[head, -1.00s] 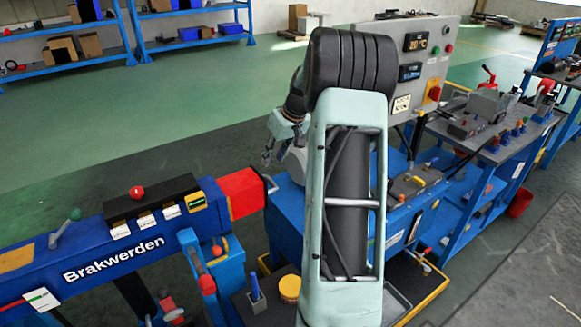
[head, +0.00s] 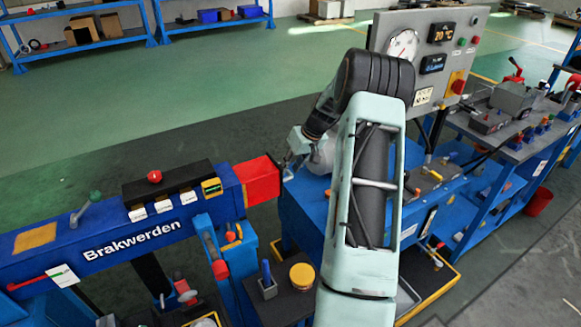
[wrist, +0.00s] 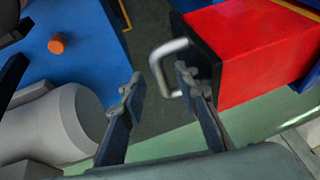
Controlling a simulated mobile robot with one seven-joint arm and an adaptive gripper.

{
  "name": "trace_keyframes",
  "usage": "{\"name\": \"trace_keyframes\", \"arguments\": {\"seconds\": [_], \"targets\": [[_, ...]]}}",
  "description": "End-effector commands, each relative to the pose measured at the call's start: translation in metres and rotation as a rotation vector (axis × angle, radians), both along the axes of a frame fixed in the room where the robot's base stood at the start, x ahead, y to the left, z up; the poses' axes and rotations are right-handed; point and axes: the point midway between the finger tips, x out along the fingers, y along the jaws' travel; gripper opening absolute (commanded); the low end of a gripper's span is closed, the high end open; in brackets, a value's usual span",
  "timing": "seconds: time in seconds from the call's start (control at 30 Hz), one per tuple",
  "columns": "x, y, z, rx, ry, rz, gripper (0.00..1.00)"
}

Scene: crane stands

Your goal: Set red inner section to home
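The red inner section (head: 262,180) sticks out of the right end of the blue "Brakwerden" beam (head: 130,232). It shows at the upper right of the wrist view (wrist: 262,55), with a dark end face and a bent metal handle (wrist: 158,64). My gripper (head: 288,168) is at the handle end of the red section in the head view. In the wrist view my gripper (wrist: 160,88) has its two fingers apart, with the handle close to the fingertips and mostly between them. The right fingertip overlaps the handle's lower end; contact cannot be told.
A blue machine (head: 318,222) with a grey control panel (head: 425,55) stands right of the handle. In the wrist view a grey cylinder (wrist: 62,122) lies close left of my fingers. A levered blue stand (head: 235,262) sits below the beam's end. Open green floor lies behind.

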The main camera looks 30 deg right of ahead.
Motion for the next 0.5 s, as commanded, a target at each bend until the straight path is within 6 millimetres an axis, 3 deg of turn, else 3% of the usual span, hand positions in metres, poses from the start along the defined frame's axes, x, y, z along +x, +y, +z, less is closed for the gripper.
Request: {"name": "trace_keyframes", "arguments": {"seconds": [0.3, 0.5], "targets": [[0.0013, 0.0006, -0.003, 0.0, 0.0, 0.0, 0.29], [0.0011, 0.0007, -0.0028, 0.0, 0.0, 0.0, 0.07]]}}
